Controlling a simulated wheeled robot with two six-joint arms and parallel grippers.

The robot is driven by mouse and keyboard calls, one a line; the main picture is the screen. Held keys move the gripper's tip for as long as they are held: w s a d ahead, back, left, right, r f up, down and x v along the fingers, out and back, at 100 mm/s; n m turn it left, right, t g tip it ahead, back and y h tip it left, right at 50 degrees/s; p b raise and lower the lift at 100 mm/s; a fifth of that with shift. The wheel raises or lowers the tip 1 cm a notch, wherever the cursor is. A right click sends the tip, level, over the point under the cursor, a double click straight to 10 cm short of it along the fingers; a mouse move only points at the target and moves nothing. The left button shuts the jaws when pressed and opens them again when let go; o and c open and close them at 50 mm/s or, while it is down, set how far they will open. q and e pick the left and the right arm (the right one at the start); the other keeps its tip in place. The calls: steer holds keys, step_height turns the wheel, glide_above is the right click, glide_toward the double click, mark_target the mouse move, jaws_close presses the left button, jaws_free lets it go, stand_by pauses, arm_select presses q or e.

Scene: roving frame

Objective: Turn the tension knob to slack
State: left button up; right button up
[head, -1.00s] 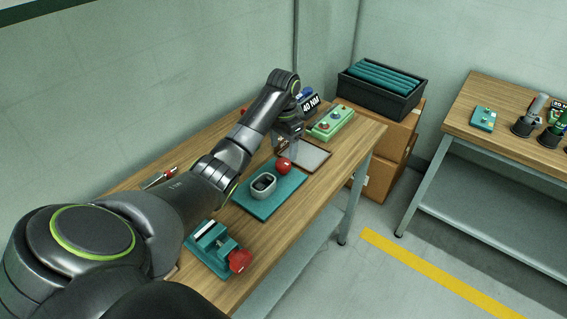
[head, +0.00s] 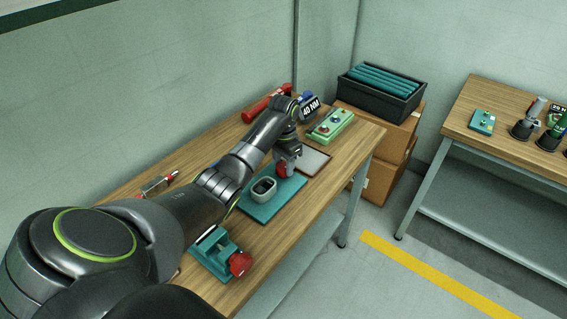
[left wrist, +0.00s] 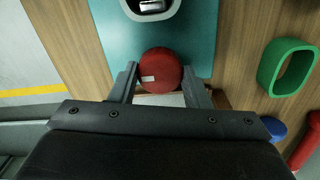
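The red round knob (head: 282,171) sits at the far end of a teal plate (head: 264,212), beside a grey rounded housing (head: 264,188). In the left wrist view the knob (left wrist: 161,66) shows a small white mark on its left side. My left gripper (head: 286,168) is down at the knob and partly hides it in the head view. In the left wrist view its two fingers (left wrist: 160,74) stand open on either side of the knob, with narrow gaps apparent. My right gripper is out of view.
A second teal fixture with a red knob (head: 240,263) is nearer on the bench. A brown-rimmed tray (head: 314,160), a green button box (head: 331,126), a 40 NM sign (head: 310,109) and a red cylinder (head: 268,103) lie beyond. A green ring (left wrist: 287,68) shows in the wrist view.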

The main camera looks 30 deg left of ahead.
arm_select(q)
steer(key=shift+c, duration=0.8)
steer(key=shift+r+n+p, duration=0.15)
steer(key=shift+n+p, duration=0.25)
steer(key=shift+p, duration=0.25)
steer(key=n+p, duration=0.3)
steer(key=p, duration=0.1)
steer(key=shift+r+n+p, duration=0.15)
steer(key=shift+n+p, duration=0.15)
steer(key=shift+p, duration=0.05)
steer(key=n+p, duration=0.3)
steer(key=shift+n, duration=0.3)
steer(key=n+p, duration=0.2)
steer(key=n, duration=0.2)
steer(key=shift+n, duration=0.3)
steer(key=n+p, duration=0.1)
steer(key=n, duration=0.3)
steer(key=shift+f+n+p, duration=0.2)
steer(key=shift+n+p, duration=0.2)
steer(key=o, duration=1)
steer(key=shift+f, duration=0.1)
